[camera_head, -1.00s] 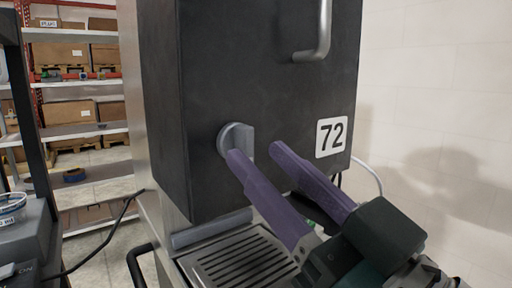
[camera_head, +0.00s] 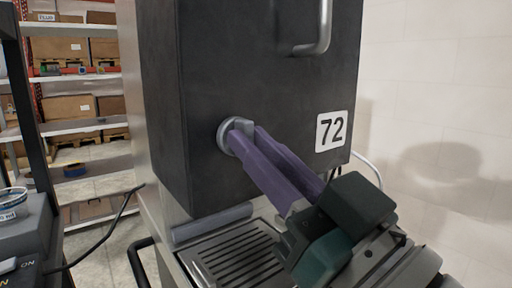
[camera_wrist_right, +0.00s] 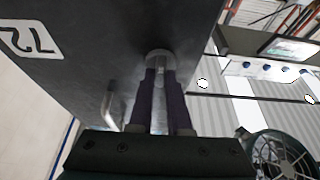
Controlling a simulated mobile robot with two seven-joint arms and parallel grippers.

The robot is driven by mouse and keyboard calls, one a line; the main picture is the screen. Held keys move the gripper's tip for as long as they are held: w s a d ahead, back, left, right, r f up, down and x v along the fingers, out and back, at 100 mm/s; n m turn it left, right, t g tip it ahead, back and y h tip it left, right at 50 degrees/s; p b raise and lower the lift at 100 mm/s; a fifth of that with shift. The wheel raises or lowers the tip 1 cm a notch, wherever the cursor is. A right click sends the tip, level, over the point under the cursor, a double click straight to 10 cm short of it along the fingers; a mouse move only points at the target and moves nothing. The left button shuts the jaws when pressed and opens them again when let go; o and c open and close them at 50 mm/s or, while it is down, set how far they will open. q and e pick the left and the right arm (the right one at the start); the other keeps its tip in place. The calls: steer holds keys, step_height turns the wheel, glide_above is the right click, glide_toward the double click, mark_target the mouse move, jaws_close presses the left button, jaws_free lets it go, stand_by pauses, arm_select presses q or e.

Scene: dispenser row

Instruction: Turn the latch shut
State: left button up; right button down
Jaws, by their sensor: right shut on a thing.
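The latch (camera_head: 227,131) is a round grey metal knob with a raised grip bar, on the front of a dark dispenser door (camera_head: 270,75). It also shows at the end of my fingers in the right wrist view (camera_wrist_right: 159,60). My right gripper (camera_head: 247,138) has purple fingers, and they are shut on the latch's grip bar. In the wrist view its fingertips (camera_wrist_right: 160,78) sit on both sides of the bar. The fingers hide part of the latch. My left gripper is not in view.
A bar handle (camera_head: 322,30) is on the door's upper part, and a "72" label (camera_head: 331,131) lies to the right of the latch. A slotted drip tray (camera_head: 235,258) is below the door. Shelves with boxes (camera_head: 78,115) stand at the back left.

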steer(key=shift+n, duration=0.5)
steer(key=n+g+y+p, duration=0.1)
steer(key=n+g, duration=0.1)
steer(key=n, duration=0.3)
steer(key=n+g+y+p, duration=0.1)
steer(key=n+g+p, duration=0.1)
steer(key=n, duration=0.4)
steer(key=n+g+y+p, duration=0.1)
steer(key=n+g, duration=0.2)
steer(key=n, duration=0.2)
steer(key=shift+w+d+r+n+p, duration=0.15)
steer(key=shift+d+r+n+p, duration=0.05)
steer(key=shift+r+n+p, duration=0.2)
steer(key=n+g+p, duration=0.1)
steer(key=n, duration=0.1)
steer(key=n+g+p, duration=0.1)
steer(key=n+p, duration=0.1)
steer(key=shift+f+n+h, duration=0.1)
steer(key=shift+n+h, duration=0.2)
steer(key=shift+h, duration=0.1)
